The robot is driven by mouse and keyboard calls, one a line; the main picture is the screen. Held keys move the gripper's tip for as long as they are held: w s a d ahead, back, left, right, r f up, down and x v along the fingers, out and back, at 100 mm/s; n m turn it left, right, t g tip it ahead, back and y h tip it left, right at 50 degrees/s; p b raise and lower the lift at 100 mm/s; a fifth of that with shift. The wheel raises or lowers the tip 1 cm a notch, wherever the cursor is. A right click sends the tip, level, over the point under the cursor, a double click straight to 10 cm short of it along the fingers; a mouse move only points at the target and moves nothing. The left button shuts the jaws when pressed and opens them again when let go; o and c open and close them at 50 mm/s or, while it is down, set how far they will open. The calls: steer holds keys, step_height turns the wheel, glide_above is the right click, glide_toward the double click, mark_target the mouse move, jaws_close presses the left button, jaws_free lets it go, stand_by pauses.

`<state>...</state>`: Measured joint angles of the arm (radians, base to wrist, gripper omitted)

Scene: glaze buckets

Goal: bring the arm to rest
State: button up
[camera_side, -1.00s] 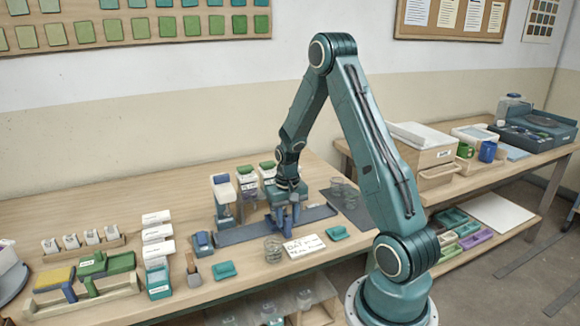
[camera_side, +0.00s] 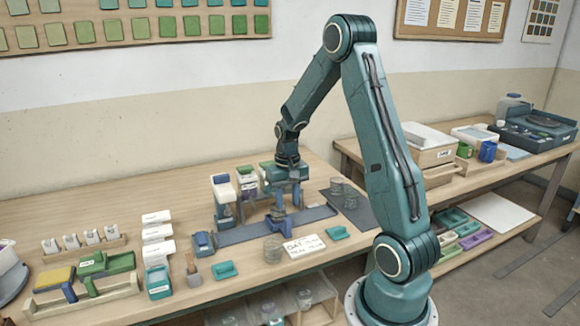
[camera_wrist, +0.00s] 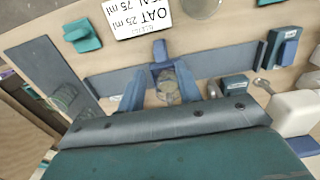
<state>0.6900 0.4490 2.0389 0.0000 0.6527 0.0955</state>
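My gripper (camera_side: 286,192) hangs above the blue-grey strip (camera_side: 318,213) on the workbench, pointing down. In the wrist view its two blue fingers (camera_wrist: 160,88) stand apart, one on each side of a small blue holder. That blue holder (camera_side: 278,213) stands on the strip below the gripper. I see nothing clamped between the fingers. My arm is bent, with its elbow high above the bench.
A blue-topped dispenser (camera_side: 222,190) and a green-topped one (camera_side: 247,178) stand just left of my gripper. A lettered white card (camera_side: 304,246) and a clear jar (camera_side: 272,249) lie in front. Above is free.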

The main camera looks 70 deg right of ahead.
steer(key=shift+r, duration=0.25)
steer(key=shift+a+r, duration=0.1)
steer(key=shift+a+r, duration=0.15)
steer(key=shift+r, duration=0.1)
steer(key=s+a+r+n+t+h, duration=0.15)
steer(key=a+r+n, duration=0.25)
steer(key=a+r, duration=0.95)
steer(key=s+a+r+n+t+y, duration=0.1)
steer(key=s+a+r+n+t, duration=0.3)
steer(key=s+a, duration=0.7)
steer(key=shift+s+a+r+n, duration=0.2)
steer(key=shift+s+r+n, duration=0.05)
steer(key=shift+r+n, duration=0.25)
